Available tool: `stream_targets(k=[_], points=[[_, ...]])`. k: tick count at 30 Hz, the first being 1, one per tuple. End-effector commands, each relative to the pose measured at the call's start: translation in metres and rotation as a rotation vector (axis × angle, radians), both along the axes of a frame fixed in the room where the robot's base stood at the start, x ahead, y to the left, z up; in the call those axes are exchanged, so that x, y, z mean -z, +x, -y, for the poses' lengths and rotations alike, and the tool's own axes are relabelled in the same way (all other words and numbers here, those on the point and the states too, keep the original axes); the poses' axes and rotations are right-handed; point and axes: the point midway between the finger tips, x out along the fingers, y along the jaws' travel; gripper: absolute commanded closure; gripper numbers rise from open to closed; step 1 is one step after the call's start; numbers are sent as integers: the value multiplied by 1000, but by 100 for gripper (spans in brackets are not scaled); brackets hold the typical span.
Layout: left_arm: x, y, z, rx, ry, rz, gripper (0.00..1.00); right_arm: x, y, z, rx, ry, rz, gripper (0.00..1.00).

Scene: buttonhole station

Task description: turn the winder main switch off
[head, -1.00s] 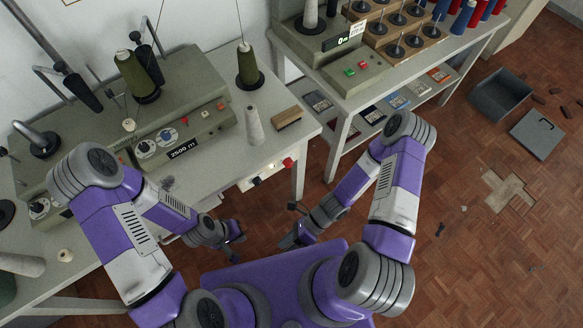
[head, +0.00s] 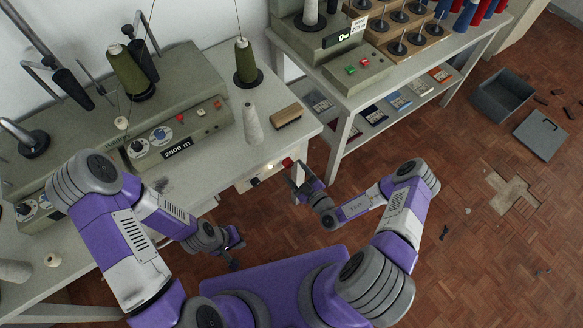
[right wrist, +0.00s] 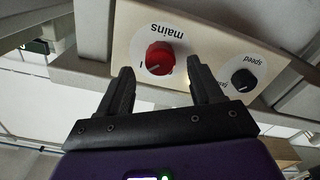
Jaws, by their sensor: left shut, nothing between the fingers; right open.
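The winder main switch is a round red knob (right wrist: 160,58) on a white dial marked "mains". In the right wrist view its pale pointer line appears to lie toward the "I" mark. The red knob (head: 287,162) also shows on the panel under the table's front edge in the head view. My right gripper (right wrist: 163,86) is open, its two black fingers on either side of the knob's line in the picture; I cannot tell whether they touch it. My right gripper (head: 302,180) is close in front of the panel. My left gripper (head: 234,256) is shut and empty, apart from the panel.
A black speed knob (right wrist: 243,80) sits beside the mains dial on the same panel (right wrist: 200,45). The winder (head: 170,120) stands on the table above, with thread cones. A wooden-backed brush (head: 286,116) lies near the table edge. A second table (head: 390,75) stands right.

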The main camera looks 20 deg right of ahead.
Motion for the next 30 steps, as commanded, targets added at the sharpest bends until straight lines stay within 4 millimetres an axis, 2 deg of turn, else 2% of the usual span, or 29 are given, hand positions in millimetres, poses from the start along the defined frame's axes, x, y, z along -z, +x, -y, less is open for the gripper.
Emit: stream_targets(k=[6,16,27,30], points=[[4,0,0,0,0,0,100,0,22,-9,-3,-1,1,35],[4,0,0,0,0,0,100,0,25,-10,-2,-1,0,36],[4,0,0,0,0,0,100,0,25,-10,-2,-2,1,91],[4,0,0,0,0,0,100,0,25,-10,-2,-4,1,91]])
